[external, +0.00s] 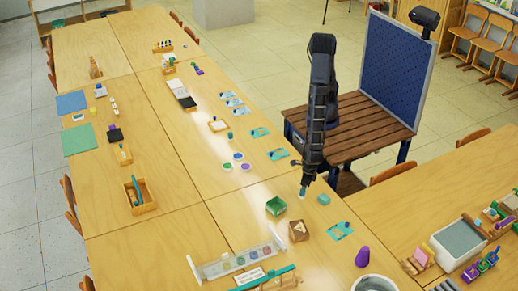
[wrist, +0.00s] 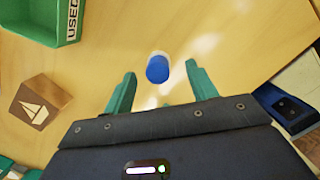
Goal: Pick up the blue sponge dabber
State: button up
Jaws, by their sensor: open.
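The blue sponge dabber (wrist: 157,70) stands on the light wood table in the wrist view, a short round piece with a blue top and a paler edge behind. My gripper (wrist: 161,74) has two green fingers spread apart. The dabber appears between and slightly beyond their tips, with visible gaps on both sides. In the external view my gripper (external: 303,188) points down low over the table, and the dabber cannot be made out clearly there.
A green box marked "USED" (wrist: 72,30) and a wooden block with a sailboat picture (wrist: 47,92) are to the left. Bare table surrounds the dabber.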

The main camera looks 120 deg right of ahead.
jog(key=shift+w+f, duration=0.15)
jog(key=shift+f, duration=0.65)
jog(key=shift+w+f, duration=0.1)
jog(key=shift+f, duration=0.7)
jog(key=c, duration=1)
jog(key=shift+r, duration=0.1)
jog(key=shift+c, duration=0.2)
